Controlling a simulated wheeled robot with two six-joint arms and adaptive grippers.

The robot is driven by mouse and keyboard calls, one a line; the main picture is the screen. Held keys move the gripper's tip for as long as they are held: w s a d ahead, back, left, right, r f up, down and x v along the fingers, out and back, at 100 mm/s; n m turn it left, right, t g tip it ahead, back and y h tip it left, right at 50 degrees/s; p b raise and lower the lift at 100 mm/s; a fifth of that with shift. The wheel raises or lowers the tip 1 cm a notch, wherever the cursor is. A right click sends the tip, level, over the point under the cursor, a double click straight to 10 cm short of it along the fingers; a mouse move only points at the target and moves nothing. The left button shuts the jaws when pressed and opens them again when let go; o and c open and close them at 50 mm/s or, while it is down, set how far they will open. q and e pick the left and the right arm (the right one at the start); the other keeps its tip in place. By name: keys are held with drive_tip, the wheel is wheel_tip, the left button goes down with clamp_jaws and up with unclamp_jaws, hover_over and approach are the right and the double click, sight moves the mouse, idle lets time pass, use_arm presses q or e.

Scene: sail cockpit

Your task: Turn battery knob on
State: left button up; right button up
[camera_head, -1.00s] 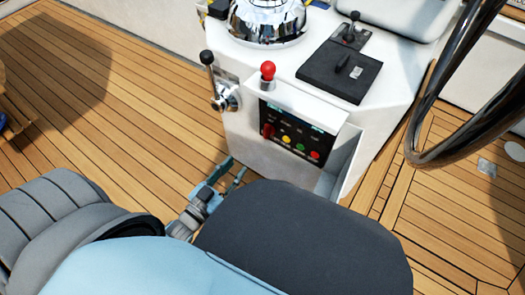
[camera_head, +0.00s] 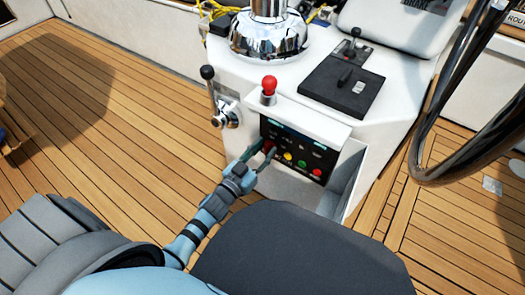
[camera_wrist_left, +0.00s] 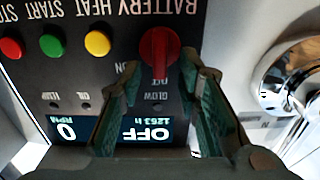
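The battery knob (camera_head: 268,146) is red and sits at the left end of the black engine panel (camera_head: 297,158). It shows large in the left wrist view (camera_wrist_left: 159,52), upside down, under the word BATTERY and beside ON and OFF labels. My left gripper (camera_head: 262,151) is at the panel, with its green-padded fingers apart. In the left wrist view the fingertips (camera_wrist_left: 161,68) lie on either side of the knob; I cannot tell whether they touch it. The panel display (camera_wrist_left: 143,132) reads OFF. My right gripper is not in view.
Yellow, green and red buttons (camera_wrist_left: 52,45) sit beside the knob on the panel. A red-topped lever (camera_head: 268,88) stands above it, and a black-knobbed lever (camera_head: 213,95) is to the left. A dark steering wheel rim (camera_head: 445,120) is at the right.

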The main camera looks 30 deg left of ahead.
use_arm(q)
clamp_jaws()
